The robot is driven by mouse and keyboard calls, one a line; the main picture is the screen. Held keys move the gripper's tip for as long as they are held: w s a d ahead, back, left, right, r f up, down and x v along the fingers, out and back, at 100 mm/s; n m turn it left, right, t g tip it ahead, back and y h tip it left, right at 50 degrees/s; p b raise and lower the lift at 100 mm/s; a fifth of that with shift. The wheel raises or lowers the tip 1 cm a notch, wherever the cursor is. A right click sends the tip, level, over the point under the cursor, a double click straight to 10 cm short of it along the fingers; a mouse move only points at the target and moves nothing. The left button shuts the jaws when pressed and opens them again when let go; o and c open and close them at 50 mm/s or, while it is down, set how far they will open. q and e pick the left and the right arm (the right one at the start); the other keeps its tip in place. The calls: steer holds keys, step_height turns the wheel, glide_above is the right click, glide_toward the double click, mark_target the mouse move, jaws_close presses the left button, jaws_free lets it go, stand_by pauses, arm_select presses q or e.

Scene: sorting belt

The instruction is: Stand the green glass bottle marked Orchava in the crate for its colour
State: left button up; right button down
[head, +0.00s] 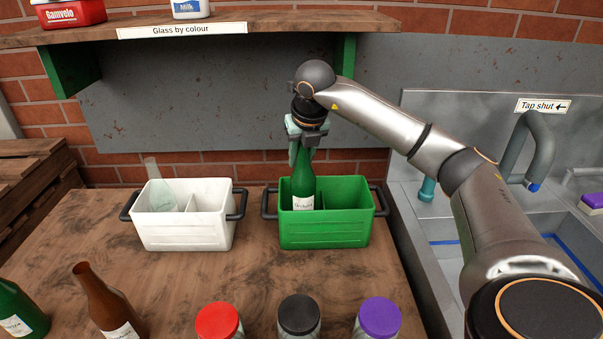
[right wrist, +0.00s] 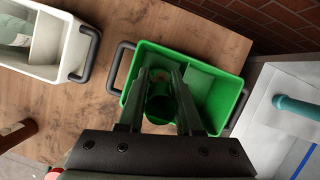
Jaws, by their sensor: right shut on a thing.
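The green glass bottle (head: 303,186) with a white label is upright in the left compartment of the green crate (head: 325,233). The label's small print looks like Orchava. My right gripper (head: 303,146) is shut on the bottle's neck from above. In the right wrist view the bottle (right wrist: 159,108) shows between the fingers, inside the green crate (right wrist: 213,75). The bottle's base is hidden by the crate's front wall, so I cannot tell whether it touches the floor. My left gripper is not in view.
A white crate (head: 186,235) with a clear bottle (head: 155,180) stands to the left. In front are a brown bottle (head: 103,305), another green bottle (head: 17,312) and jars with red (head: 219,320), black (head: 299,314) and purple (head: 379,316) lids. A shelf (head: 250,22) overhangs behind; a sink is right.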

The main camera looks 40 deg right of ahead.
steer(key=shift+f, duration=1.85)
steer(key=c, duration=0.6)
jaws_free()
steer(key=shift+o, duration=0.2)
steer(key=v, duration=1.2)
